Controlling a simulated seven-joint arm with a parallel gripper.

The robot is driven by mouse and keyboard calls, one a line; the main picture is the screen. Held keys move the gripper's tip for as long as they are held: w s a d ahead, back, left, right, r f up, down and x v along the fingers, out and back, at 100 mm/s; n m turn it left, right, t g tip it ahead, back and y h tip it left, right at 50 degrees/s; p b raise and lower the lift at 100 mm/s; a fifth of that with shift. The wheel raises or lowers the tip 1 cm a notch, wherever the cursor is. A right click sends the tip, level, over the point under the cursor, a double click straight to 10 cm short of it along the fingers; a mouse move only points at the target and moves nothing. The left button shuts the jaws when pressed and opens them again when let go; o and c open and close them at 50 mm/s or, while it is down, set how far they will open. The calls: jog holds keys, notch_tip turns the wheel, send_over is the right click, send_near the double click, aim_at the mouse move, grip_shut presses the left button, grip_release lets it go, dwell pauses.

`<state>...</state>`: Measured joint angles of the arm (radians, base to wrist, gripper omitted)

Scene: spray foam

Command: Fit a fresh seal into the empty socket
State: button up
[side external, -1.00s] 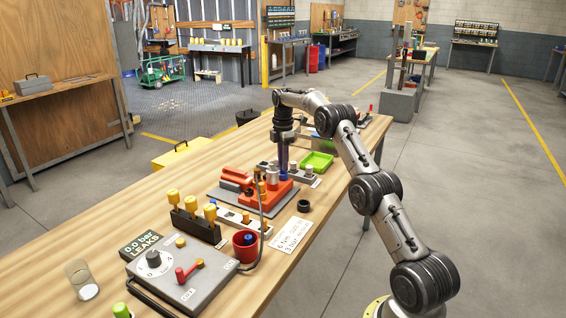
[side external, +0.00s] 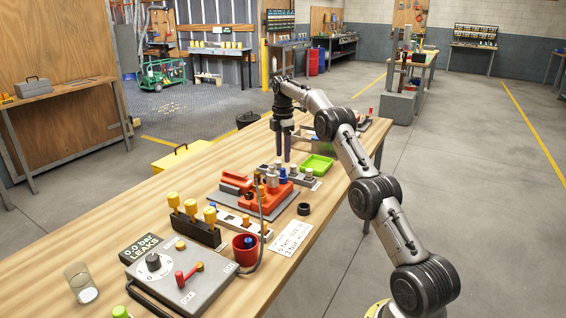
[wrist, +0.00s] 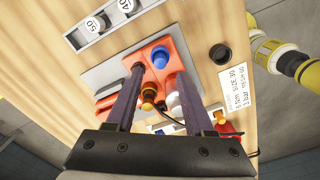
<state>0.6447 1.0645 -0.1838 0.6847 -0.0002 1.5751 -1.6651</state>
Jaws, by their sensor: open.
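My gripper (side external: 283,158) is open and empty, with its two dark fingers apart above the far side of the orange fixture (side external: 277,201). In the wrist view the fingers frame the orange fixture (wrist: 168,68), whose blue round part (wrist: 159,56) shows between them. An amber-tipped part (wrist: 148,97) stands near the left finger. A black ring (side external: 304,209) lies on the table right of the fixture; it also shows in the wrist view (wrist: 220,54). I cannot tell which part is the fresh seal, and no empty socket shows clearly.
A grey block with silver cylinders (side external: 309,175) and a green tray (side external: 318,164) stand behind the fixture. Nearer are a yellow-topped rack (side external: 193,226), a red cup (side external: 240,253), a control box (side external: 190,276) and a glass jar (side external: 80,280). A hose curves beside the fixture.

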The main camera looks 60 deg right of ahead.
jog(key=shift+r, duration=1.3)
jog(key=s+a+r+m+t, duration=0.1)
jog(key=a+r+m, duration=0.1)
jog(key=a+r, duration=0.85)
jog(key=s+a+r+m+t, duration=0.1)
jog(key=s+a+r, duration=0.1)
jog(key=s+a, duration=0.15)
jog(key=s+a+r+m+h, duration=0.1)
jog(key=s+a, duration=0.1)
jog(key=a, duration=0.3)
jog(key=s+a+r+m+t, duration=0.1)
jog(key=s+a+r, duration=0.1)
jog(key=a, duration=0.2)
jog(key=s+a+f+m+t, duration=0.1)
jog(key=s+a+f+m, duration=0.1)
jog(key=s, duration=0.6)
jog(key=s+a+f+m, duration=0.2)
jog(key=s+a+f, duration=0.3)
jog(key=s+a, duration=0.2)
jog(key=s+a+f+m+t+y, duration=0.1)
jog(key=s+a+f+m, duration=0.1)
jog(key=s, duration=0.7)
jog(key=a+f, duration=0.1)
jog(key=a, duration=0.1)
jog(key=shift+a+f+m+t, duration=0.2)
jog(key=shift+a+m+t, duration=0.1)
jog(key=shift+a, duration=0.1)
